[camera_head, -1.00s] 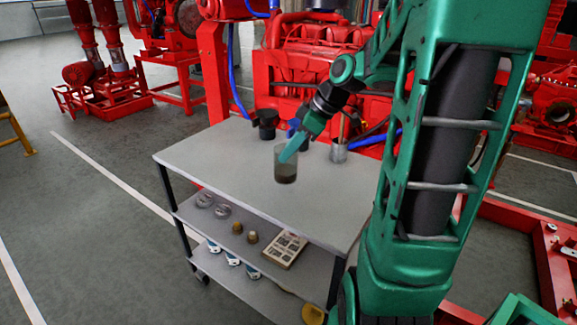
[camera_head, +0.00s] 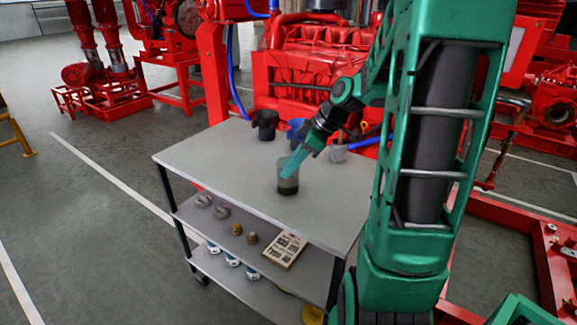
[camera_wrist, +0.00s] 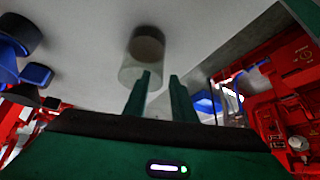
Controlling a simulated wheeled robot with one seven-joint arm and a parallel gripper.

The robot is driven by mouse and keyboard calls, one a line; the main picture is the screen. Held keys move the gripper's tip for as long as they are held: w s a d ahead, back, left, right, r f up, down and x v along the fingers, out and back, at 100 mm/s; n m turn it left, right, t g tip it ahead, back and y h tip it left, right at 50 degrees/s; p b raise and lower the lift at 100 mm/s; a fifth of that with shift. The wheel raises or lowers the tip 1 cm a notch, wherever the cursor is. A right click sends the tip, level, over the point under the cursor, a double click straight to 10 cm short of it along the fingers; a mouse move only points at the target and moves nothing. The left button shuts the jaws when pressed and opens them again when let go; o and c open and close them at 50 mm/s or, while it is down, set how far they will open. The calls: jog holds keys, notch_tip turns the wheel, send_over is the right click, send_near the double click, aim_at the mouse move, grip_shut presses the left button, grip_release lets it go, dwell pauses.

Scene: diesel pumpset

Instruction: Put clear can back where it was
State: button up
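The clear can (camera_head: 287,184), see-through with a dark lower part, appears upright on the bare middle of the trolley's top. It also shows in the wrist view (camera_wrist: 143,50), just beyond the fingertips. My gripper (camera_head: 297,160) reaches down to the can's upper part from the upper right. In the wrist view my gripper (camera_wrist: 160,80) has its fingers apart, with a gap between them. The left finger overlaps the can's rim; the right finger is beside it. I cannot tell whether the left finger is inside or outside the wall.
On the trolley top (camera_head: 215,160), a black can (camera_head: 265,122), a blue can (camera_head: 297,128) and a grey can (camera_head: 339,152) stand along the back edge. Red engine machinery (camera_head: 310,60) rises behind. The top's left part is clear. Small parts and a booklet (camera_head: 285,250) lie on the shelf below.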

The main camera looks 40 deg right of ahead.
jog(key=v, duration=1.2)
jog(key=s+a+f+m+g+h, duration=0.2)
jog(key=s+a+f+m, duration=0.1)
jog(key=s+m, duration=0.4)
jog(key=s+a+f+m+g+h, duration=0.2)
jog(key=s+f+m, duration=0.4)
jog(key=s, duration=0.7)
jog(key=shift+s+a+m+g, duration=0.25)
jog(key=shift+a+m+g, duration=0.25)
jog(key=shift+m, duration=0.4)
